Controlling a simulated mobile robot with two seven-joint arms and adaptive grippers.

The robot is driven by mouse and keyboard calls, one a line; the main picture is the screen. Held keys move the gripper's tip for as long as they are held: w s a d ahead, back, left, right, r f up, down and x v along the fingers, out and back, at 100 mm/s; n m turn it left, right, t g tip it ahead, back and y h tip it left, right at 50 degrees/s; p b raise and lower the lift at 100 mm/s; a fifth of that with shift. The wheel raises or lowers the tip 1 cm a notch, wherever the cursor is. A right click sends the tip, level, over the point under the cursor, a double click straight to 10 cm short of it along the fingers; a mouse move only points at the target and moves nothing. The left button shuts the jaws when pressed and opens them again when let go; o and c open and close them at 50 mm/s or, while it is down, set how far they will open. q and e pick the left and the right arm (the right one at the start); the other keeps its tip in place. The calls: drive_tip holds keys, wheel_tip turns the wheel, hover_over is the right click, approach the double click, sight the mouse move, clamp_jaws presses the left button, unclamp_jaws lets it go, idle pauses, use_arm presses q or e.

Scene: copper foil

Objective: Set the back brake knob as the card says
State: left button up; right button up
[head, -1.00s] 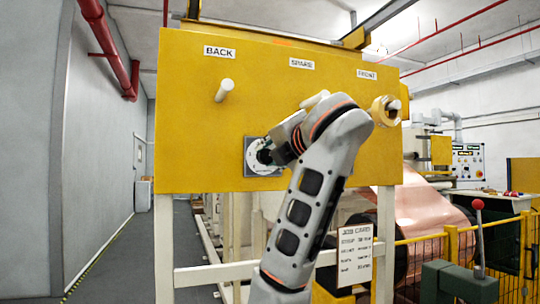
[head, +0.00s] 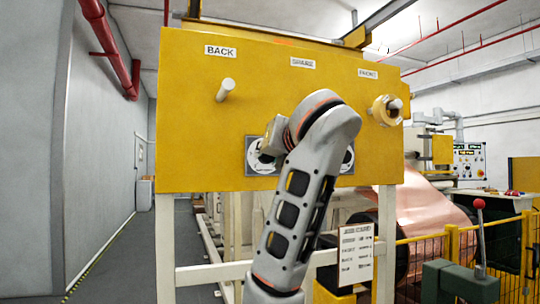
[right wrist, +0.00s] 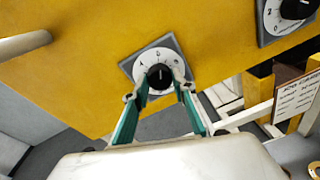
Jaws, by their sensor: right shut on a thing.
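The back brake dial (head: 256,166) is a white disc on a grey square plate, low on the yellow panel below the BACK label (head: 220,51). In the right wrist view, its black knob (right wrist: 160,74) sits between the teal fingers of my right gripper (right wrist: 161,84), which is shut on it. A pale line on the knob points roughly upward in that view; the dial's marks are too small to read surely. In the head view, my right wrist hides most of the knob. The job card (head: 356,254) hangs lower right; its lines are too blurred to read. My left gripper is out of view.
A second dial (head: 348,160) is right of my wrist, partly hidden. A pale peg (head: 225,89) sticks out under BACK, and a peg with a brass ring (head: 384,111) under FRONT. A yellow fence (head: 450,245) and a red-knobbed lever (head: 478,205) stand at right.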

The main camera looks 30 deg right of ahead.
drive_tip(key=shift+f, duration=0.1)
idle(0.4)
drive_tip(key=o, duration=1.1)
wheel_tip(320, 180, up, 10)
drive_tip(key=shift+r, duration=0.1)
